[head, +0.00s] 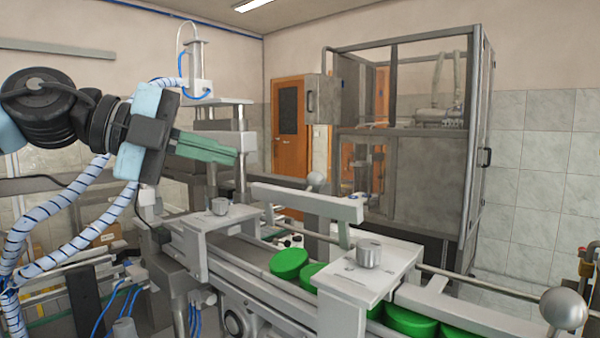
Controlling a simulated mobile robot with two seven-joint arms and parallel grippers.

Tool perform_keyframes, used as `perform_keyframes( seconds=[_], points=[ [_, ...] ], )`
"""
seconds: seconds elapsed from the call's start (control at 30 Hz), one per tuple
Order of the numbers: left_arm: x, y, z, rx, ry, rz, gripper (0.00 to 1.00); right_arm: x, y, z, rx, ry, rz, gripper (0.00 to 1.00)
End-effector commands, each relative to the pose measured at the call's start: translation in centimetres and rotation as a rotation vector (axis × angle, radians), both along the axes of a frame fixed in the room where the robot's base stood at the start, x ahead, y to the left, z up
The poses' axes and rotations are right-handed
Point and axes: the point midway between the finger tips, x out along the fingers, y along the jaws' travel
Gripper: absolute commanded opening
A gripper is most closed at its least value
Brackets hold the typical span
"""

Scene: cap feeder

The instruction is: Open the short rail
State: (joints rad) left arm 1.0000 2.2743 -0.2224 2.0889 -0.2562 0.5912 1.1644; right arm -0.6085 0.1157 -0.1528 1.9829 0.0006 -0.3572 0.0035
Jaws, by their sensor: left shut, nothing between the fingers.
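A short grey rail (305,203) runs above the conveyor between two flat-topped brackets, and its right end sits above a slim post. A grey ball knob (316,180) shows just behind this rail. My left gripper (236,157) reaches in from the left with green fingers, shut and empty. In the picture it is above and left of the rail's left end, apart from it. The depth between them is hard to tell. My right gripper is not in view.
Green caps (289,263) lie on the conveyor below. The left bracket (214,217) and right bracket (368,268) stand over the conveyor. A long rail (470,315) and a large ball knob (563,308) are at right. A glazed cabinet (407,180) stands behind.

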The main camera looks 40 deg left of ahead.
Motion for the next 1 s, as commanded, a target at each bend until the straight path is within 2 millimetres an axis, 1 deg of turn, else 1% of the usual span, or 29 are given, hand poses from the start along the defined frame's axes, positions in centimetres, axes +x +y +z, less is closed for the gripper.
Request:
perform_keyframes(
  seconds=[0.2,0.37,1.0],
  points=[
    [0.0,-0.2,-0.1,-0.001,0.004,0.001,0.00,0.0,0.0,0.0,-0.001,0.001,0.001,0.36],
    [0.7,-0.6,-0.4,0.000,0.007,0.001,0.00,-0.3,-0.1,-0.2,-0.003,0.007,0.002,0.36],
    [7.7,-5.0,-3.0,0.002,0.008,0.001,0.00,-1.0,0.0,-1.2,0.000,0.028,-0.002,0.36]
  ],
)
